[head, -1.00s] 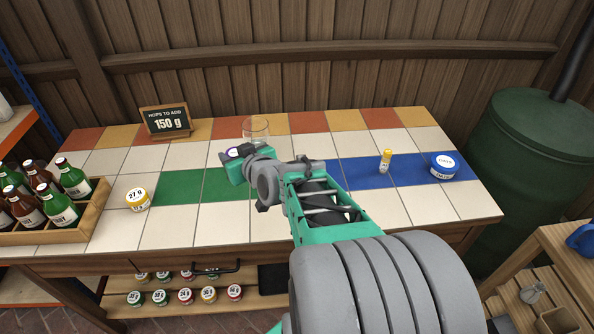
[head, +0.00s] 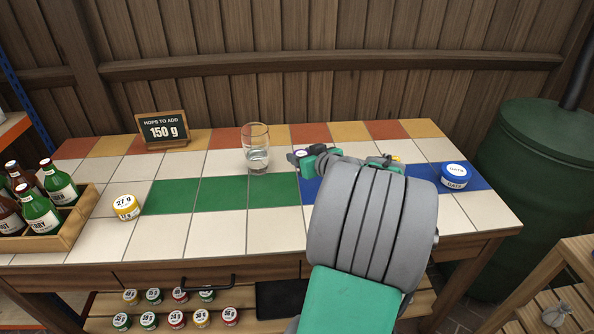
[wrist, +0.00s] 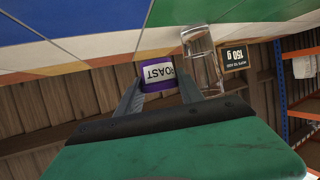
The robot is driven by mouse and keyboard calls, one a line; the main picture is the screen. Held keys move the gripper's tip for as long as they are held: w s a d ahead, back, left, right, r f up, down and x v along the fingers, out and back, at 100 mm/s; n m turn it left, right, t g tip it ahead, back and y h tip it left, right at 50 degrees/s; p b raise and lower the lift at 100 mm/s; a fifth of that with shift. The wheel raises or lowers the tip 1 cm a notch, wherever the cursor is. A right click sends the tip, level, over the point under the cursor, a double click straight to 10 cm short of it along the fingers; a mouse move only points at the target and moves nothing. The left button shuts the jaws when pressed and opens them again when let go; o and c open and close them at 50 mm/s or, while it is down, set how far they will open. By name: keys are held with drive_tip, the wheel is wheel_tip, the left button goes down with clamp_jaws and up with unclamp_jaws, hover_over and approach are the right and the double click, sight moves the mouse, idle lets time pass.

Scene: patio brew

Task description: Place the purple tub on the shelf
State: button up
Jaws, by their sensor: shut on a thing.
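The purple tub (wrist: 158,86), with a white label reading ROAST, is between the fingers of my gripper (wrist: 160,92) in the wrist view. The gripper is shut on it. In the head view the tub (head: 300,153) is a small purple and white patch at the end of my gripper (head: 303,160), above the table right of the glass. My arm hides part of the table. A low slatted shelf (head: 250,322) under the table holds several small tubs. An orange-topped, blue-posted rack (head: 12,128) stands at the left edge.
A clear glass (head: 256,148) stands close left of my gripper. The table also bears a "150 g" sign (head: 163,130), a yellow tub (head: 126,207), a blue OATS tub (head: 454,176) and a bottle crate (head: 68,236). A green barrel (head: 535,180) is at right. The middle-left tiles are clear.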

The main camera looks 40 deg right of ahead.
sight(297, 177)
drive_tip(key=w+f, duration=0.1)
drive_tip(key=f, duration=0.1)
drive_tip(key=w+f, duration=0.1)
drive_tip(key=f, duration=0.1)
drive_tip(key=w+f, duration=0.1)
drive_tip(key=f, duration=0.1)
drive_tip(key=shift+d+f+b, duration=0.15)
drive_tip(key=shift+d+b, duration=0.2)
drive_tip(key=shift+d, duration=0.05)
drive_tip(key=shift+f, duration=0.3)
drive_tip(key=o, duration=1.3)
drive_tip(key=shift+o, duration=0.2)
drive_tip(key=shift+r, duration=0.1)
